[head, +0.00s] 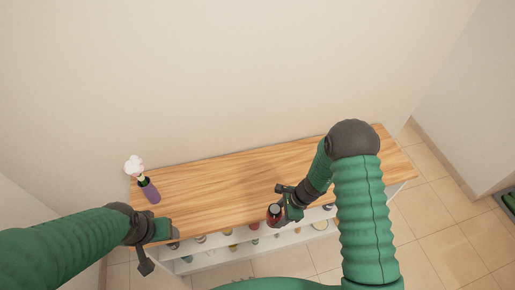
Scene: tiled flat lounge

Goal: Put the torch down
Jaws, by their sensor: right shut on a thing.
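The torch (274,211) shows as a small dark and reddish cylinder near the front edge of the wooden top, seen from above. My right gripper (284,203) is shut on it. I cannot tell whether the torch touches the top or hangs just above or in front of its edge. My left gripper (157,248) is at the front left corner of the unit, its fingers spread apart and empty.
A wooden-topped shelf unit (225,185) stands against the wall, with several small items on its lower shelf. A purple vase (150,190) with a white flower stands at the left end. The middle and back of the top are clear.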

